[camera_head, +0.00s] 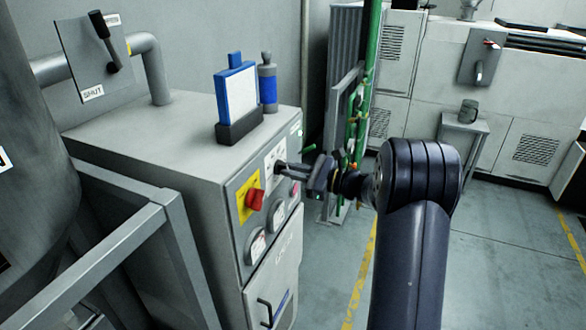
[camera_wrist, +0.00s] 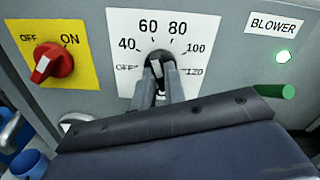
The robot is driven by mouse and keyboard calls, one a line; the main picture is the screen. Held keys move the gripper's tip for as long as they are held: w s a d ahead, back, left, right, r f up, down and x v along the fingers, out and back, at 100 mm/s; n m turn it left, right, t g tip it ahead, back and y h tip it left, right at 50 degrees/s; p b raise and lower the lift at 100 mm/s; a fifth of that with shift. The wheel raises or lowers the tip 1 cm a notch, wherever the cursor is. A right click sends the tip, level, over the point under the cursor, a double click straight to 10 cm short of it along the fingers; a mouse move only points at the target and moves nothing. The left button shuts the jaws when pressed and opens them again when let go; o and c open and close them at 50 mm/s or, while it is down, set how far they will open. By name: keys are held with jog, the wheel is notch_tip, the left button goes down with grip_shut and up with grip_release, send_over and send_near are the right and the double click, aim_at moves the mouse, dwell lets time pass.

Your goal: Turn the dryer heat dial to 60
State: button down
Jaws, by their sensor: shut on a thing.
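The heat dial (camera_wrist: 159,60) is a dark round knob on a white scale plate (camera_wrist: 112,85), marked OFF, 40, 60, 80, 100 and 120. My gripper (camera_wrist: 158,72) is shut on the dial, with one finger on each side of its grip. A pale mark shows on the knob between the fingers, facing roughly the upper part of the scale. I cannot tell exactly which number it points to. In the head view my gripper (camera_head: 283,168) reaches in from the right to the panel on the grey dryer cabinet (camera_head: 190,140). The fingers hide most of the dial there.
A red OFF/ON switch (camera_wrist: 52,65) on a yellow plate sits left of the dial. Right of it are a BLOWER label (camera_wrist: 273,24), a lit green lamp (camera_wrist: 283,56) and a green rod (camera_wrist: 274,91). A blue-framed board (camera_head: 237,95) stands on the cabinet.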

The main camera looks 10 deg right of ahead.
dwell(0.4)
jog(key=c, duration=1.5)
grip_release()
jog(key=shift+o, duration=0.2)
jog(key=shift+d, duration=0.1)
jog(key=b+v, duration=0.2)
jog(key=v, duration=0.8)
jog(key=shift+s+d+b, duration=0.25)
jog(key=shift+b, duration=0.05)
jog(key=p+x, duration=0.2)
jog(key=x, duration=0.9)
